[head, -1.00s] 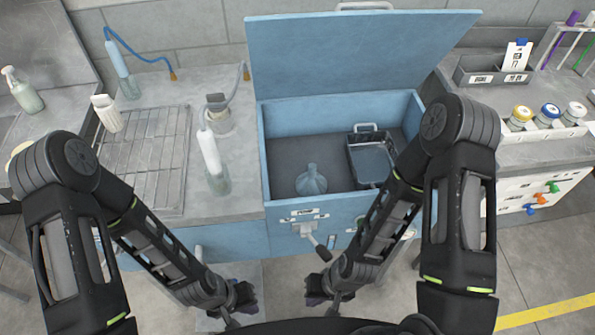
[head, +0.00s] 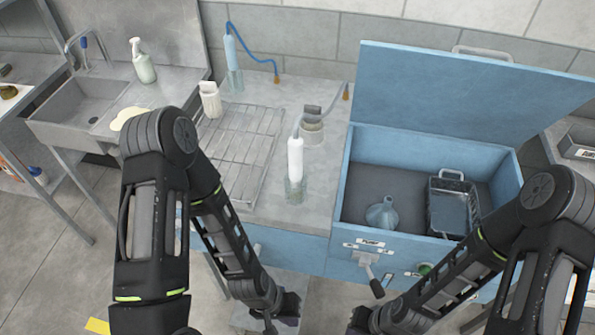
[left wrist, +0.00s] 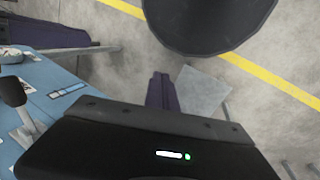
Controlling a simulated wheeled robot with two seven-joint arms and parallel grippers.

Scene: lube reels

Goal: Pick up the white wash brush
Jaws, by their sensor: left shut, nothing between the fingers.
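The white wash brush (head: 295,158) stands upright in a clear glass jar (head: 296,190) on the grey bench, with a grey hose running from its top to the back. A similar blue brush (head: 230,52) with a blue hose stands in another jar at the back. My left gripper (head: 277,312) is low in front of the bench, well apart from the white brush; its fingers (left wrist: 160,90) are together and empty in the left wrist view. My right gripper (head: 362,322) is at the bottom edge, partly hidden, and its fingers are unclear.
A wire rack (head: 238,150) lies left of the white brush. A white container (head: 210,100) and a lidded jar (head: 312,128) stand nearby. An open blue box (head: 345,190) with a funnel (head: 382,213) and basket is on the right. A sink (head: 85,100) is at far left.

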